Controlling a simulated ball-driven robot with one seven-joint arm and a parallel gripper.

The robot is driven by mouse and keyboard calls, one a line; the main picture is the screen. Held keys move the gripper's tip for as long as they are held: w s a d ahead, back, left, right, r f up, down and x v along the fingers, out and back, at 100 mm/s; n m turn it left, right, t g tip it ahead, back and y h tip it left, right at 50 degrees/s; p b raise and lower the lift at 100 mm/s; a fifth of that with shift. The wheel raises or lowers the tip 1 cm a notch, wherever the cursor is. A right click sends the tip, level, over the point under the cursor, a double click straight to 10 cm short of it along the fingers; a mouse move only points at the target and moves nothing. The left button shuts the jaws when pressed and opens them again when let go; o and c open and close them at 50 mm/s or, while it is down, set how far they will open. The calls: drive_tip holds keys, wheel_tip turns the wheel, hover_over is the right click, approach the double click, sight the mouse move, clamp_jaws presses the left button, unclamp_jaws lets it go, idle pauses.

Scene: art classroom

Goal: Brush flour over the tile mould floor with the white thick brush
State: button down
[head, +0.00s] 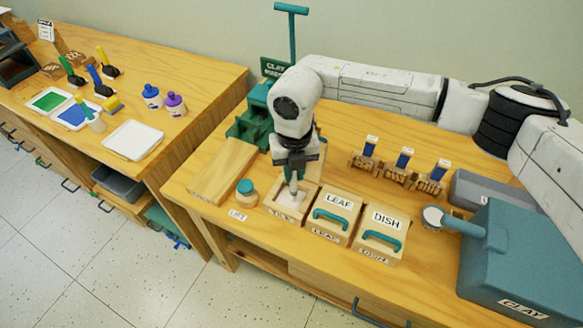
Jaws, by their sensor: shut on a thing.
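The tile mould (283,217) is an open wooden frame with a label on its front, in the middle of the wooden bench. Its recess looks pale inside; how much flour lies there is too small to tell. My gripper (294,172) points down over the mould and is shut on a light, thin-looking tool, taken as the white thick brush (294,188). The brush's lower end reaches down into the mould's recess. Whether its bristles touch the floor is not clear. My gripper hides the back part of the mould.
Lidded LEAF (340,200) and DISH (385,219) moulds with teal handles stand close on the right. A teal-lidded jar (246,194) and a wooden board (222,170) are on the left. Small stands (398,176), a round sieve-like cup (432,217) and a teal CLAY box (520,262) stand further right.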

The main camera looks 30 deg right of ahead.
drive_tip(key=shift+s+d, duration=0.2)
drive_tip(key=shift+s, duration=0.1)
drive_tip(key=shift+w, duration=0.1)
drive_tip(key=shift+w+a, duration=0.3)
idle(0.3)
drive_tip(key=shift+w+a, duration=0.1)
drive_tip(key=shift+w, duration=0.05)
drive_tip(key=shift+w+a, duration=0.2)
drive_tip(key=shift+w, duration=0.1)
drive_tip(key=shift+w+a, duration=0.15)
drive_tip(key=shift+w+a+b, duration=0.15)
drive_tip(key=shift+w+b, duration=0.1)
drive_tip(key=shift+b, duration=0.05)
drive_tip(key=shift+s, duration=0.15)
